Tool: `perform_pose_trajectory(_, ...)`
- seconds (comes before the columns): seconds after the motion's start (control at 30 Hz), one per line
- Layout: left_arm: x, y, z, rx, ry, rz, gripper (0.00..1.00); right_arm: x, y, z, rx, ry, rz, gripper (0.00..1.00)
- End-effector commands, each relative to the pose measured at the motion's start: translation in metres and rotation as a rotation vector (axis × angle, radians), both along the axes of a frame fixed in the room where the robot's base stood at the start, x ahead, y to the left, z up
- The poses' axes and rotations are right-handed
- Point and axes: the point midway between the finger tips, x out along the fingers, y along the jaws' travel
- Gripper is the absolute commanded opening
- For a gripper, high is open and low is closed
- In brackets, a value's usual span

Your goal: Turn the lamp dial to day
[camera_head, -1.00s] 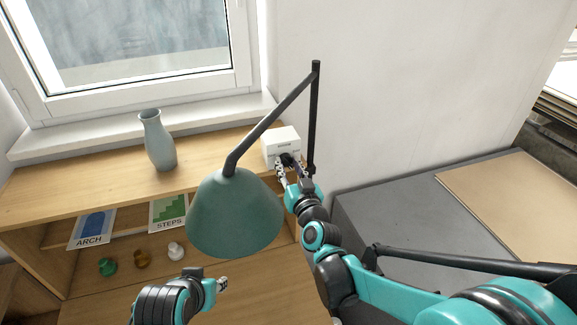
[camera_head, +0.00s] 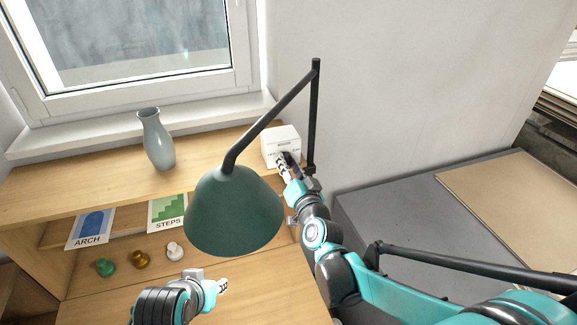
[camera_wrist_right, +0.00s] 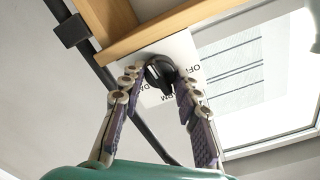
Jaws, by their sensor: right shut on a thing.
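The white lamp box (camera_head: 281,142) stands at the right end of the wooden shelf. Its black dial (camera_wrist_right: 160,72) shows in the right wrist view, on a face with partly covered lettering, including "OFF" (camera_wrist_right: 195,70) and parts that look like "WARM" and "DAY". My right gripper (camera_head: 283,158) is at the box's front, its fingers shut on the dial from both sides; in the wrist view they reach in from below. I cannot tell which label the dial points to. The green lamp shade (camera_head: 234,212) hangs in front of the shelf. My left gripper (camera_head: 222,286) is low, apart from the box; its jaw state is unclear.
The lamp's black post (camera_head: 314,115) rises just right of the box, and its arm slants above my right gripper. A grey vase (camera_head: 158,140) stands left. Below are ARCH (camera_head: 90,228) and STEPS (camera_head: 167,213) cards and several small knob-shaped pieces. A grey surface lies right.

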Motion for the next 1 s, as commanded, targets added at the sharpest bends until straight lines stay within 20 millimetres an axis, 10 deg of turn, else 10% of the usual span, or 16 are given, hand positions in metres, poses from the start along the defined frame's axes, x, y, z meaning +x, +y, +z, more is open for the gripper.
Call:
perform_pose_trajectory(0.83, 0.0000, 0.0000, -0.0026, 0.000, 0.000, 0.000, 0.34, 0.0000, -0.0005, -0.0001, 0.151, 0.049, 0.000, 0.03)
perform_pose_trajectory(0.87, 0.0000, 0.0000, -0.0026, 0.000, 0.000, 0.000, 0.34, 0.0000, -0.0005, -0.0001, 0.151, 0.049, 0.000, 0.37)
perform_pose_trajectory(0.9, 0.0000, 0.0000, -0.0026, 0.000, 0.000, 0.000, 0.34, 0.0000, -0.0004, 0.0000, 0.151, 0.049, 0.000, 0.48)
perform_pose_trajectory(1.0, 0.0000, 0.0000, -0.0026, 0.000, 0.000, 0.000, 0.34, 0.0000, -0.0005, -0.0001, 0.150, 0.049, 0.000, 0.53)
